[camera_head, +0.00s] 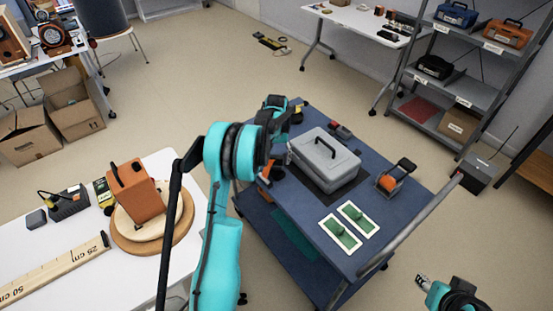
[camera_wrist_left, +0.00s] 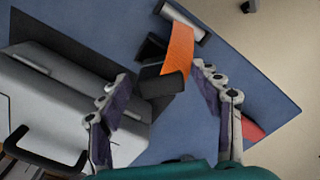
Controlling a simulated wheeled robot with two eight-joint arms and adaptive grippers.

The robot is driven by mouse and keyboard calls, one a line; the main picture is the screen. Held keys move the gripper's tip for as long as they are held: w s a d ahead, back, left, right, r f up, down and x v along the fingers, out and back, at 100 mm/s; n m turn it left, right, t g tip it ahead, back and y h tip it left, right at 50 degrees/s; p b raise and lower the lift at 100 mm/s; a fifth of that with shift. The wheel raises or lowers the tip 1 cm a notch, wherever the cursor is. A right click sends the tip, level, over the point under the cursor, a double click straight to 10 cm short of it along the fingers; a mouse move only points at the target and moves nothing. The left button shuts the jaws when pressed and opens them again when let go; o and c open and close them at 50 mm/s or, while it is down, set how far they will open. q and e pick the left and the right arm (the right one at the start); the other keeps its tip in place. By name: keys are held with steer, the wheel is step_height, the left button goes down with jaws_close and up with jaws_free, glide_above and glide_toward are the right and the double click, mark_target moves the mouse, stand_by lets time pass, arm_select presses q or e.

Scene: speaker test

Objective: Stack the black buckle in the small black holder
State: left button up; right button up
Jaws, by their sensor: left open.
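My left gripper (camera_head: 277,104) is over the far left part of the blue table, partly hidden by my own arm. In the left wrist view its fingers (camera_wrist_left: 160,74) are open and apart. A small black block (camera_wrist_left: 162,85), perhaps the buckle, shows between the fingertips, with an orange strap-like piece (camera_wrist_left: 180,48) running from it to a grey cylinder. I cannot tell whether the fingers touch it. A black-and-orange item (camera_head: 393,178) stands right of the toolbox. I cannot tell for sure which item is the small black holder. My right gripper (camera_head: 424,281) is at the lower right, its jaws unclear.
A grey toolbox (camera_head: 322,158) with a black handle stands mid-table on a dark mat, close beside my left gripper. Two green-and-white cards (camera_head: 340,232) lie near the front. A white table (camera_head: 50,288) stands at the left, a shelf (camera_head: 470,92) at the back right.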

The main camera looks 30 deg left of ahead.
mark_target(276, 157)
arm_select(q)
steer(key=s+d+r+m+t+p, duration=0.1)
steer(key=s+d+r+p, duration=0.15)
steer(key=r, duration=0.65)
steer(key=s+d+r+p, duration=0.1)
steer(key=d+r, duration=0.2)
steer(key=r, duration=0.6)
steer(key=s+d+r+m+t, duration=0.1)
steer(key=s+d+r+t, duration=0.1)
steer(key=s+d+r, duration=0.45)
steer(key=s+d+f+m+t, duration=0.1)
steer(key=s+d, duration=0.3)
steer(key=s, duration=0.5)
steer(key=s+d+f+m+t, duration=0.1)
steer(key=s+d+f+t, duration=0.2)
steer(key=s, duration=0.6)
steer(key=shift+s+d+f+m, duration=0.35)
steer(key=shift+d+f, duration=0.2)
steer(key=shift+d, duration=0.7)
